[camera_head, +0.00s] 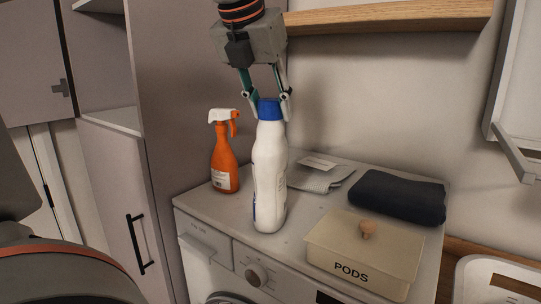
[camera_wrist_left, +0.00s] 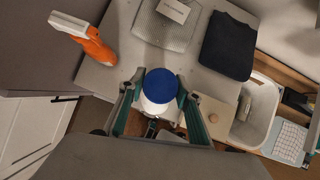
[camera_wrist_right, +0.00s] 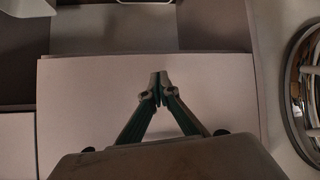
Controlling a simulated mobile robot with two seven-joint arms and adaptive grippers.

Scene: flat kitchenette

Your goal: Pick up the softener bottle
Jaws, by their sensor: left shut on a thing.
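The softener bottle (camera_head: 269,170) is white with a blue cap and a blue label edge, and it is upright over the front part of the washing machine top (camera_head: 300,224). My left gripper (camera_head: 270,108) comes down from above and is shut on the bottle's upper end, one finger on each side at the cap. In the left wrist view the blue cap (camera_wrist_left: 160,86) sits between the fingers (camera_wrist_left: 159,92). I cannot tell whether the bottle's base touches the top. My right gripper (camera_wrist_right: 159,88) is shut and empty, its fingertips together, in the right wrist view.
An orange spray bottle (camera_head: 224,160) stands left of the softener bottle. A PODS box (camera_head: 338,242) is at front right. A wooden shelf (camera_head: 390,17) hangs above.

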